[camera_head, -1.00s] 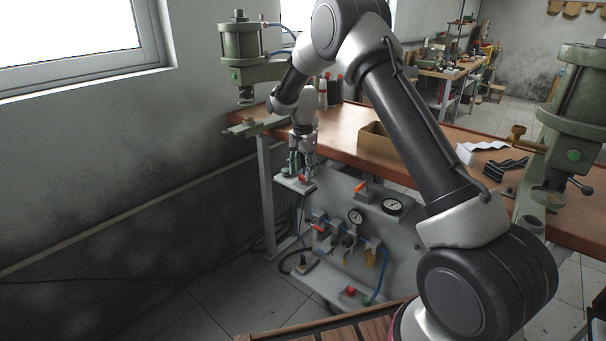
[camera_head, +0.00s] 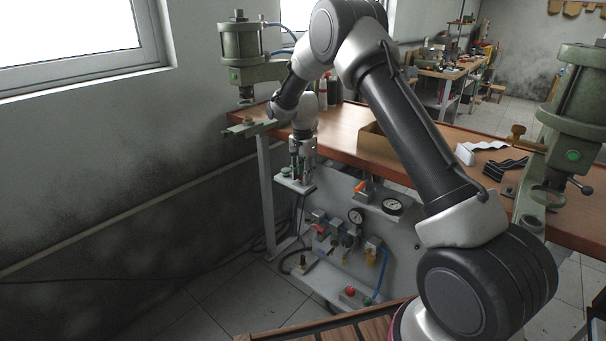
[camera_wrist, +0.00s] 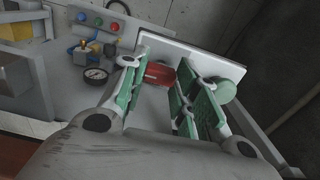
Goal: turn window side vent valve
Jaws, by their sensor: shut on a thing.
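A red valve handle (camera_wrist: 159,73) lies between the green-padded fingers of my gripper (camera_wrist: 163,76) in the wrist view. My gripper is shut on it, and the fingers hide its ends. In the head view my gripper (camera_head: 299,174) points down at a small light shelf (camera_head: 294,187) on the left end of the grey panel, below the bench edge. The red handle cannot be made out clearly there. A round green knob (camera_wrist: 222,90) sits beside the right finger in the wrist view.
The grey panel (camera_head: 340,188) carries gauges (camera_head: 356,215), an orange lever (camera_head: 361,186) and lower valves with tubing. The wooden bench top (camera_head: 345,119) is just above and behind my gripper. A green press (camera_head: 246,60) stands at the bench's left end.

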